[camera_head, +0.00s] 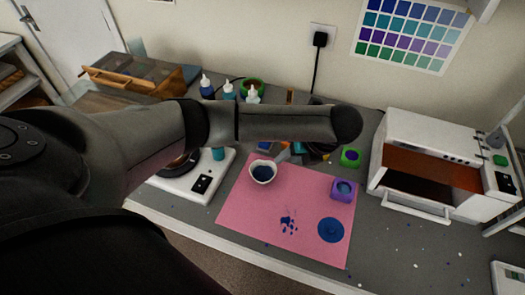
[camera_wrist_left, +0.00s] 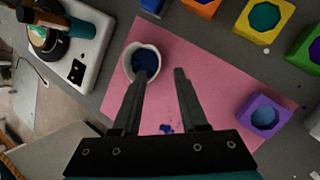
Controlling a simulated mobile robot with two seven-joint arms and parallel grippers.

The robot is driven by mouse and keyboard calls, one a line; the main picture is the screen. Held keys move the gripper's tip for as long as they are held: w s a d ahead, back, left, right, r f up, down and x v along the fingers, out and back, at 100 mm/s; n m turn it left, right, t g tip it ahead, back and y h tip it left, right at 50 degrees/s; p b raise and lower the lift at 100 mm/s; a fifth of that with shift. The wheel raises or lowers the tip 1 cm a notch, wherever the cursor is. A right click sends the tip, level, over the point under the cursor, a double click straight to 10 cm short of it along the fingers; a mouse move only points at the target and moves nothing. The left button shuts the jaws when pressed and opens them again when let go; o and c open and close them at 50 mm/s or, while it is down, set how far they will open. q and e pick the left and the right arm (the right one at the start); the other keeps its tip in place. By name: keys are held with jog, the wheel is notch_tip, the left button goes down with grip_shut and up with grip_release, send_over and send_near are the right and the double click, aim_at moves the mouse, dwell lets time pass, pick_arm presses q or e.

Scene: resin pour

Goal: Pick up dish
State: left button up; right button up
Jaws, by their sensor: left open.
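A small white dish (camera_head: 262,171) with dark blue inside stands on the pink mat (camera_head: 240,215), near its far left part. In the left wrist view the dish (camera_wrist_left: 131,68) looks heart-shaped. My left gripper (camera_wrist_left: 163,73) is open with nothing between its fingers. Its left fingertip overlaps the right part of the dish in that view; the right finger is over bare mat. I cannot tell whether the finger touches the dish. In the head view my left arm crosses above the table and the fingers are hard to make out. My right gripper is not seen.
A purple mould (camera_head: 342,190) and a blue disc (camera_head: 331,230) are on the mat, with blue spatter. A white scale-like device (camera_head: 190,190) stands left. A green mould (camera_head: 350,156) lies behind the mat, a white open oven (camera_head: 430,150) at right. Bottles stand at the back.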

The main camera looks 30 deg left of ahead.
aim_at(275, 168)
pick_arm(q)
jog(key=shift+a+f, duration=0.35)
jog(key=shift+f, duration=0.3)
jog(key=shift+a+f, duration=0.2)
jog(key=shift+f, duration=0.2)
jog(key=x, duration=0.5)
jog(key=shift+s+b, duration=0.15)
jog(key=shift+b, duration=0.15)
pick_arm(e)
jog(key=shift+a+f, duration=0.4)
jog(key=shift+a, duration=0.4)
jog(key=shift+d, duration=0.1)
pick_arm(q)
grip_shut()
